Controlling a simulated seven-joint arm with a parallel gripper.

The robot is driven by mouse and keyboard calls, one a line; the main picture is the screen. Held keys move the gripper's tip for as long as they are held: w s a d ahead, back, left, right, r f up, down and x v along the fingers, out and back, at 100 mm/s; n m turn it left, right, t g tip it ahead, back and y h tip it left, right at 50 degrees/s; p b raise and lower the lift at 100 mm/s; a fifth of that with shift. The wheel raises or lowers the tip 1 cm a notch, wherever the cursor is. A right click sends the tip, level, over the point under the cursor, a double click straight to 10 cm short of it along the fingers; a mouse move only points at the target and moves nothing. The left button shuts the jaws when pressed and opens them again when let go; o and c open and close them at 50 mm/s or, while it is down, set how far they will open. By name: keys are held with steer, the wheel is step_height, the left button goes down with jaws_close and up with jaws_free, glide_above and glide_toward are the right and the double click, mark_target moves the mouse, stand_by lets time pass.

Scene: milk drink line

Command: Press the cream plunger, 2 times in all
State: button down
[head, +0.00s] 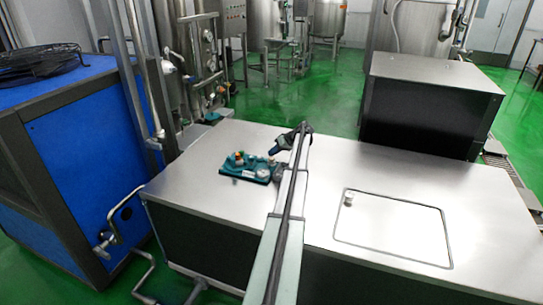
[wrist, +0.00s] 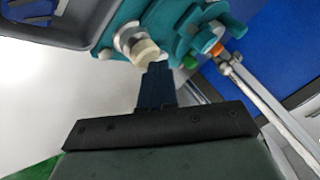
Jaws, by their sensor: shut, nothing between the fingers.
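The cream plunger (wrist: 147,53) is a short cream cap on a pale round collar, at the upper middle of the wrist view. It belongs to the teal fixture (wrist: 172,25), which also shows on the steel worktop in the head view (head: 234,168). My gripper (wrist: 158,68) has its dark blue fingers together and empty. Their tips appear right beside the cream cap's lower right edge; I cannot tell whether they touch it. In the head view my gripper (head: 272,152) is above the worktop, just right of the fixture. I cannot single out the cream plunger there.
An orange knob (wrist: 217,49) and a green knob (wrist: 190,62) sit close by on the fixture. A grey tray (wrist: 85,36) is at the wrist view's upper left. The steel worktop (head: 195,150) is otherwise mostly bare, with a hatch (head: 400,230) at right.

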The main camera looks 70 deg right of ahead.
stand_by(0.4)
steer(key=shift+r, duration=1.4)
steer(key=shift+r, duration=0.15)
steer(key=shift+r, duration=2.35)
stand_by(0.4)
step_height(320, 180, up, 4)
steer(key=shift+f, duration=0.1)
steer(key=shift+f, duration=0.15)
stand_by(0.3)
steer(key=shift+f, duration=4.25)
